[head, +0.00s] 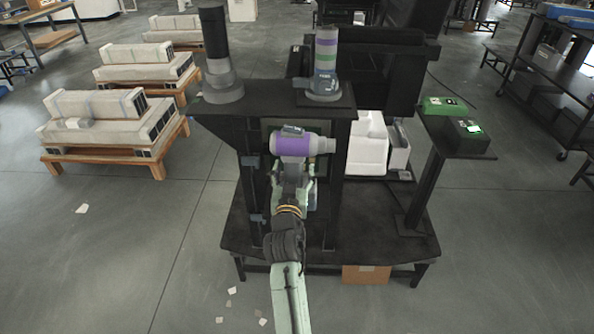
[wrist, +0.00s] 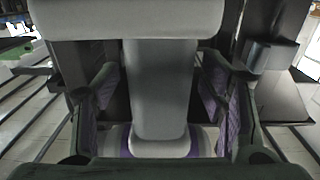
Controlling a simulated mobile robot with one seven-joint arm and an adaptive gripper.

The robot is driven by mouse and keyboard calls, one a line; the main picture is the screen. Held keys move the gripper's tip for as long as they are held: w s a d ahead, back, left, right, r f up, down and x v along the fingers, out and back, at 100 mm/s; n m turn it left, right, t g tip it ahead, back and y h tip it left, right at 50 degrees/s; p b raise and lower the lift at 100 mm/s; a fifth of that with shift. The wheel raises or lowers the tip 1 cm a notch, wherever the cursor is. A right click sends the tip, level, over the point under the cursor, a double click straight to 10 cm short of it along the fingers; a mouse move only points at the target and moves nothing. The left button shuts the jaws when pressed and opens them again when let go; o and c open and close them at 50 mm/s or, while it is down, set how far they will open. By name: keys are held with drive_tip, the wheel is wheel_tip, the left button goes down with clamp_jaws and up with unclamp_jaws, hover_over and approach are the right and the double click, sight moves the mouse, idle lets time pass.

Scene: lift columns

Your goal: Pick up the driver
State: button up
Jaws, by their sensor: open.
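The driver (head: 305,145) has a purple and grey barrel lying sideways and a grey grip pointing down. It is in front of the black workstation's upright frame; what supports it is not clear. My gripper (head: 291,180) is just below the barrel, around the grip, and partly hides it. In the wrist view the grey grip of the driver (wrist: 158,85) stands between the two fingers of my gripper (wrist: 160,105). Gaps show on both sides of the grip, so the fingers are apart and not closed on it.
The black workstation (head: 390,235) carries a grey and black column (head: 218,75) and a purple and green banded column (head: 325,65) on its upper shelf. White bins (head: 367,145) stand to the right. Pallets (head: 100,155) stand left; floor between is open.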

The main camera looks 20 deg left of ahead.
drive_tip(key=shift+c, duration=0.2)
clamp_jaws()
idle(0.7)
drive_tip(key=shift+r, duration=0.15)
